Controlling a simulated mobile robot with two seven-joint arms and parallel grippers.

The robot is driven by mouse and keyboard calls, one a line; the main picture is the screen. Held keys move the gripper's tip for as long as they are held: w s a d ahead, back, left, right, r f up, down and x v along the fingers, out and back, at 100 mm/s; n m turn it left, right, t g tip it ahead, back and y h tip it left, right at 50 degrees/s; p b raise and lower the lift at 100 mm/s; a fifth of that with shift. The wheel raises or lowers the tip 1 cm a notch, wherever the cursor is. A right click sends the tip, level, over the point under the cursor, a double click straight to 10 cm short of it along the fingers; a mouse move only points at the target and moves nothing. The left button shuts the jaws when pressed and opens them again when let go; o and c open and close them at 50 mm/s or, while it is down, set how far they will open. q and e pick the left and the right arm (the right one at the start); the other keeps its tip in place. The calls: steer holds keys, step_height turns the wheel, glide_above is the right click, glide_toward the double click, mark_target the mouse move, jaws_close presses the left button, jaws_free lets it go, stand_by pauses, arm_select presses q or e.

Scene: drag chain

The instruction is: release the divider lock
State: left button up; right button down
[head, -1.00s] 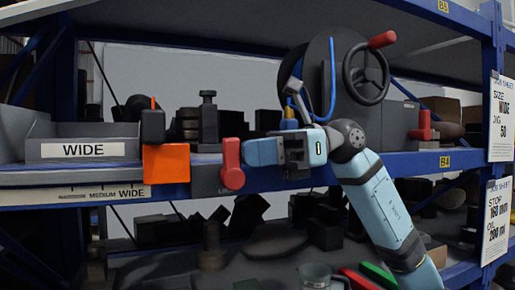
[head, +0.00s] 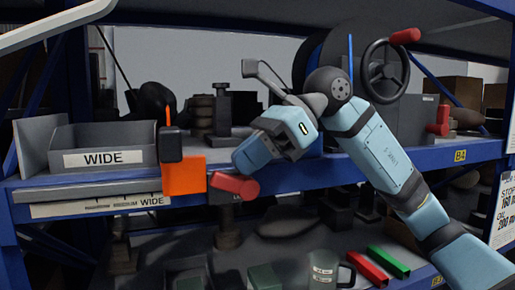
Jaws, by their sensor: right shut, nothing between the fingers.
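The divider lock appears to be a red lever (head: 235,186) on the shelf's front edge, just right of an orange block (head: 184,176). The lever lies nearly level, tilted slightly down to the right. The orange block carries a dark upright part (head: 169,144) with a thin orange pointer on top. My right gripper (head: 250,155) is shut and empty, pointing down and left just above the lever; I cannot tell if they touch. It hides part of the shelf behind. My left gripper is not in view.
A grey bin (head: 102,158) labelled WIDE stands left of the block, above a scale strip (head: 100,205). A handwheel (head: 388,72) with a red knob and another red handle (head: 442,120) are at right.

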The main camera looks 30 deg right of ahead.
mark_target(225, 174)
steer(key=shift+w+a, duration=0.1)
steer(key=shift+a, duration=0.25)
steer(key=shift+w+a+f, duration=0.1)
steer(key=shift+a+f, duration=0.05)
steer(key=shift+a, duration=0.35)
steer(key=shift+a+f+h, duration=0.15)
steer(key=shift+a+h, duration=0.15)
steer(key=shift+w+a+f+h+b, duration=0.15)
steer(key=shift+a+h+b, duration=0.15)
steer(key=shift+h, duration=0.3)
steer(key=shift+f+g, duration=0.3)
